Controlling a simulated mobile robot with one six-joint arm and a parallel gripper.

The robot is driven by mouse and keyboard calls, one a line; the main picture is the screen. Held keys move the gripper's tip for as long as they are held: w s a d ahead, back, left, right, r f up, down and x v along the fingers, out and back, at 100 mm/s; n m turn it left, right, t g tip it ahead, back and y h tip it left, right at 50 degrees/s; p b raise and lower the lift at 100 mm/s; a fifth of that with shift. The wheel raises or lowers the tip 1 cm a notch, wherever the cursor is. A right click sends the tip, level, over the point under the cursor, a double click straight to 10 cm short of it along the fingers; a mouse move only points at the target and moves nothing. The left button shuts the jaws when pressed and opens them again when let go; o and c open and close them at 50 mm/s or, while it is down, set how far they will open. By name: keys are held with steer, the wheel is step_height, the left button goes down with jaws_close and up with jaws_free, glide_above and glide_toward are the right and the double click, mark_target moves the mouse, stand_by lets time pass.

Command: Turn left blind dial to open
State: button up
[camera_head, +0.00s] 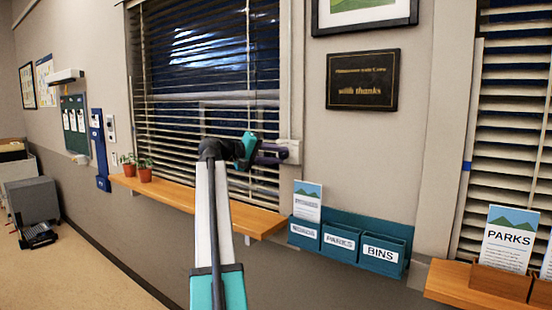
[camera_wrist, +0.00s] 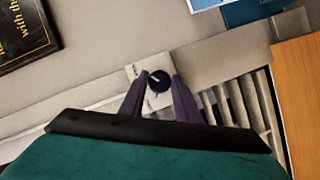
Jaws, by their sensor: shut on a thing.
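The left blind (camera_head: 165,105) hangs over the window, its slats tilted with gaps that show dark glass between them. Its dial (camera_wrist: 158,82) is a round black knob with a pale pointer line, on a pale wall plate (camera_wrist: 137,77). In the head view the plate (camera_head: 293,148) sits at the blind's right edge, and the dial is hidden or too small to make out. My gripper (camera_wrist: 159,76) is shut on the dial, with one dark finger on each side of it. In the head view my gripper (camera_head: 274,153) reaches the plate from the left.
A wooden shelf (camera_head: 195,201) with two potted plants (camera_head: 145,172) runs below the blind. Teal leaflet pockets (camera_head: 340,242) hang to the lower right. A black plaque (camera_head: 362,80) is on the wall right of the dial. Another blind (camera_head: 510,110) is at far right.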

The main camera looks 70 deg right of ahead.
steer(key=shift+w+r, duration=0.1)
steer(key=shift+r, duration=0.1)
stand_by(0.3)
steer(key=o, duration=1)
steer(key=shift+d+f, duration=0.1)
steer(key=v, duration=1.4)
steer(key=shift+b, duration=0.4)
